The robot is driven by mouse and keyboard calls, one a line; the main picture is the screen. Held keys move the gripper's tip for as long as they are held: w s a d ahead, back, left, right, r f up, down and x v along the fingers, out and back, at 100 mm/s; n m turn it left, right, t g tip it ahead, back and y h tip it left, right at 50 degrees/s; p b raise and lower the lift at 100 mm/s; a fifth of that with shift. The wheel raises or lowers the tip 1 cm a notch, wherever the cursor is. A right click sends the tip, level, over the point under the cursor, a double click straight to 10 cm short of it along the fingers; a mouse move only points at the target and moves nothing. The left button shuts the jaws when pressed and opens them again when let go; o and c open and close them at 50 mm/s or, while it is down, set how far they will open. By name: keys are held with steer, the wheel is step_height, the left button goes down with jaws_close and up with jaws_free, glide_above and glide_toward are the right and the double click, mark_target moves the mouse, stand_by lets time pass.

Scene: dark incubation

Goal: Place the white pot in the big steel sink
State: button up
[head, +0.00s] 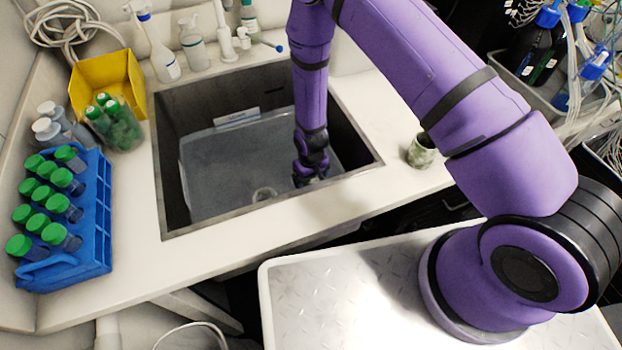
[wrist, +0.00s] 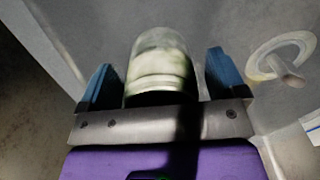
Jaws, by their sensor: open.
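The big steel sink (head: 215,165) is set into the white counter, and my arm reaches down into it. My gripper (head: 308,180) is low inside the sink, near its right side. In the wrist view my gripper (wrist: 159,62) is open, with one blue finger on each side of a whitish, green-mottled pot (wrist: 158,60). Gaps show between the fingers and the pot. The pot is in the sink, but its base is hidden, so I cannot tell how it rests. In the head view my gripper mostly hides it.
A similar mottled jar (head: 421,151) stands on the counter right of the sink. Bottles (head: 193,45) line the back edge. The sink's left floor is clear.

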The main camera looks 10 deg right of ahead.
step_height(320, 180, up, 11)
stand_by(0.4)
steer(key=shift+r, duration=0.1)
steer(key=d+r+m+t, duration=0.1)
steer(key=d+r, duration=0.2)
steer(key=r, duration=0.8)
steer(key=d+r+t, duration=0.1)
steer(key=d+r, duration=0.3)
steer(key=r, duration=0.6)
steer(key=d+r+m, duration=0.1)
steer(key=d+r, duration=0.2)
steer(key=r, duration=0.8)
steer(key=s+d+r+m+t, duration=0.1)
steer(key=s+d+r, duration=0.4)
steer(key=s+r, duration=0.3)
steer(key=s+d+r+m+t, duration=0.1)
steer(key=s+d+r+t, duration=0.1)
steer(key=s+d+r, duration=0.3)
steer(key=s+r, duration=0.4)
steer(key=s, duration=0.6)
steer(key=shift+s+m, duration=0.15)
steer(key=shift+m, duration=0.15)
